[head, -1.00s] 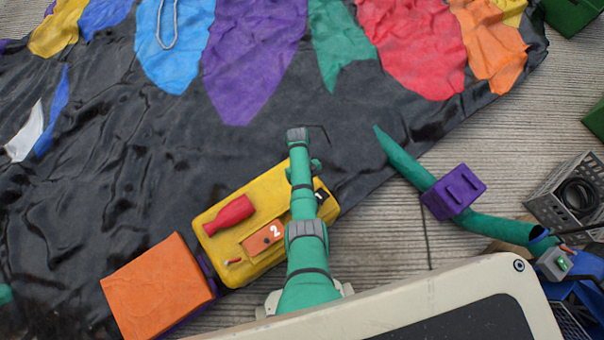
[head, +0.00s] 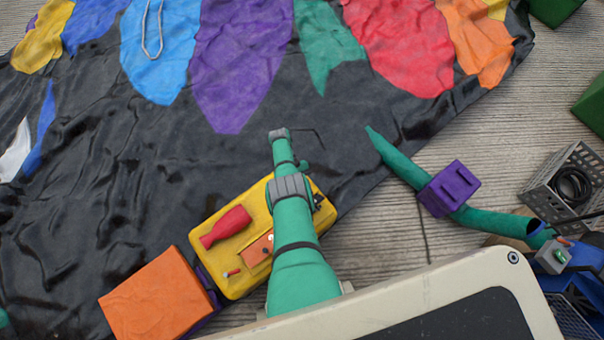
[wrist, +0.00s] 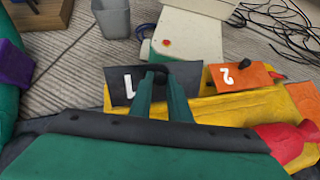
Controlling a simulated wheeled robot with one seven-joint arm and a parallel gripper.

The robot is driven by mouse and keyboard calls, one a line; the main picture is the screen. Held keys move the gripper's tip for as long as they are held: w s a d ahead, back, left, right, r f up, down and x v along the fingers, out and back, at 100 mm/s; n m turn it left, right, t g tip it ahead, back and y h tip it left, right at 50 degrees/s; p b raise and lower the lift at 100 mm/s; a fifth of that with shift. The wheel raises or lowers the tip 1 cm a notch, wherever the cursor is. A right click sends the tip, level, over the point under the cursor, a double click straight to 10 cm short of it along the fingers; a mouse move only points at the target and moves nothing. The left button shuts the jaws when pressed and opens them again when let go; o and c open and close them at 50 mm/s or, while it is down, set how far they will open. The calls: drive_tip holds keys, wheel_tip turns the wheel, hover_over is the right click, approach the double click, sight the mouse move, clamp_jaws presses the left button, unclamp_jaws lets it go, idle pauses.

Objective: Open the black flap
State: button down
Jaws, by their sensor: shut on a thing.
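The black flap (wrist: 124,87), marked with a white 1, is on the yellow box (wrist: 225,109) in the wrist view. My gripper (wrist: 163,74) has its two green fingers shut on the dark handle at the flap's upper edge. The fingers cover part of the flap, and I cannot tell how far it is raised. The orange flap (wrist: 225,76), marked 2 and with a black knob, is to its right. In the head view the yellow box (head: 216,263) lies partly under my arm, which hides the gripper and most of the black flap.
A red bottle-shaped piece (head: 226,227) lies on the box. An orange block (head: 158,297) stands beside it at the left. A black sheet with coloured panels (head: 120,170) spreads behind. A purple block (head: 444,188) on a green tube and a grey crate (head: 548,190) are at the right.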

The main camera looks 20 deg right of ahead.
drive_tip(key=shift+w+r, duration=0.25)
drive_tip(key=shift+w, duration=0.05)
drive_tip(key=c, duration=1.9)
unclamp_jaws()
drive_tip(key=shift+s, duration=0.1)
drive_tip(key=shift+c, duration=0.2)
drive_tip(key=shift+a+f, duration=0.1)
drive_tip(key=shift+s+f, duration=0.1)
